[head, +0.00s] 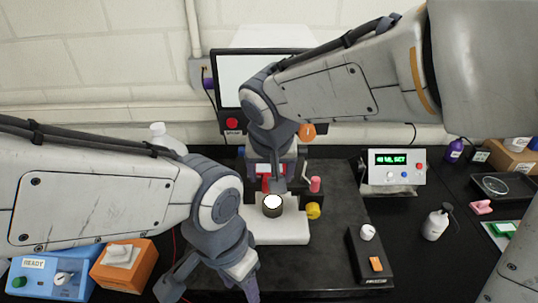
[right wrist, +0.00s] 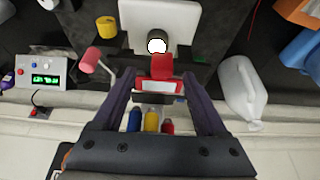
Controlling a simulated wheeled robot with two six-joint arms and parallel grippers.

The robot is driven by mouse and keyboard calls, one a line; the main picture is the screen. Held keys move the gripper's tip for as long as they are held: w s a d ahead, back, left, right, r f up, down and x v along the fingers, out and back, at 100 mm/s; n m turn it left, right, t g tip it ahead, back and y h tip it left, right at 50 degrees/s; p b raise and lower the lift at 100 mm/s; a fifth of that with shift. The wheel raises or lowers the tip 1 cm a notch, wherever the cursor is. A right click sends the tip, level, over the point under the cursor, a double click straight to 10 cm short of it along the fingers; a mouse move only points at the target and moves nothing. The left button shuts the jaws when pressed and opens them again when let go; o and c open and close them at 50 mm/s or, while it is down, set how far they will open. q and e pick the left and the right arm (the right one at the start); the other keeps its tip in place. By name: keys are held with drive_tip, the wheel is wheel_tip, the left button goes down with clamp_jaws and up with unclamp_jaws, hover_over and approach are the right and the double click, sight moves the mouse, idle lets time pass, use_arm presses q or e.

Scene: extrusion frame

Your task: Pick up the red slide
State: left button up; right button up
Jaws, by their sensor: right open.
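The red slide (right wrist: 161,67) shows in the right wrist view, a red block with a pale label on its lower side. It lies between the spread fingers of my right gripper (right wrist: 160,80), with a gap on each side. In the head view the red slide (head: 266,184) is partly hidden behind my right gripper (head: 277,180), which points down over the fixture. My left gripper (head: 210,287) is low at the bottom of the head view, fingers apart and empty, its tips near the frame edge.
A white block (head: 280,229) with a round bright-topped part stands in front of the slide. Blue, yellow and red bottles (right wrist: 152,121) are behind. A black control box (head: 370,262) sits right.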

sight(269, 173)
drive_tip(key=shift+p+x, duration=0.5)
drive_tip(key=shift+x, duration=1.5)
drive_tip(key=shift+a, duration=0.15)
clamp_jaws()
drive_tip(key=shift+r, duration=0.2)
